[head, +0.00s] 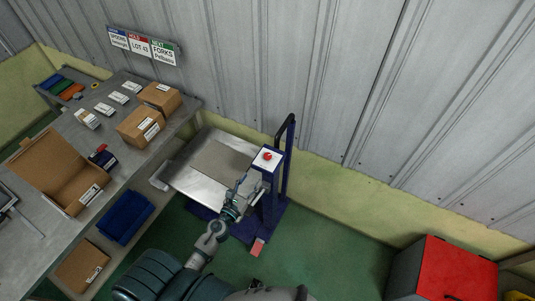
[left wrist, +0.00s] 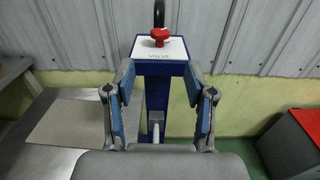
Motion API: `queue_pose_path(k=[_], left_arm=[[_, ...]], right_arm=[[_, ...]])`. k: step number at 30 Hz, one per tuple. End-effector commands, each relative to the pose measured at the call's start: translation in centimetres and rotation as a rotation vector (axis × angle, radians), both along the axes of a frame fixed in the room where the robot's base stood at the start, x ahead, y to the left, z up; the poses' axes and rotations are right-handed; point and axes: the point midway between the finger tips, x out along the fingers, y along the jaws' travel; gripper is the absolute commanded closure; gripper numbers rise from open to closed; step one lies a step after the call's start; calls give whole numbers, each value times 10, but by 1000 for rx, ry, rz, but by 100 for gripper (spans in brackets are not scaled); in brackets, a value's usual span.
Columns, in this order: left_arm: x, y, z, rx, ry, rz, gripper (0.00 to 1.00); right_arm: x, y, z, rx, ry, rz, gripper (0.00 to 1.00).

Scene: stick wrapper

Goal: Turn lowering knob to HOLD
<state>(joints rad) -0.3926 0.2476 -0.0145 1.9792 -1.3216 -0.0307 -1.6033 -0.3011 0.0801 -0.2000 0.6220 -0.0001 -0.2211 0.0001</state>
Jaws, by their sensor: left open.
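The lowering knob (head: 267,156) is a small red knob on the white top plate of a blue column in the head view. In the left wrist view the red knob (left wrist: 159,35) stands on the plate marked VALVE (left wrist: 160,49), ahead of and between my fingers. My left gripper (left wrist: 160,84) is open and empty, with its blue-padded fingers apart on either side of the column. In the head view my left gripper (head: 243,186) is just in front of the column, below the knob. It does not touch the knob. I cannot read a HOLD mark. My right gripper is not in view.
A steel lift platform (head: 190,184) with a grey sheet joins the column at left. A workbench (head: 110,181) with cardboard boxes (head: 140,126) stands at left, a red-topped cabinet (head: 455,270) at right.

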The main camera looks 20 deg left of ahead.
Motion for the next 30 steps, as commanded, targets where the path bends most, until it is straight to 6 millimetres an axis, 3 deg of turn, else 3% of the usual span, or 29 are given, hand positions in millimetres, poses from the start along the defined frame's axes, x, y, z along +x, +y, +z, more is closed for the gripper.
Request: queue_pose_path(k=[9,15,21,30], left_arm=[[78,-6,3,-6,-3,1,45],[115,-9,1,-6,-1,1,45],[132,-11,0,-6,0,2,45],[134,-11,1,-6,-1,1,45]], right_arm=[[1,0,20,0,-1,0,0],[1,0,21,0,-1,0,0],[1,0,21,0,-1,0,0],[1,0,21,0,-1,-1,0]])
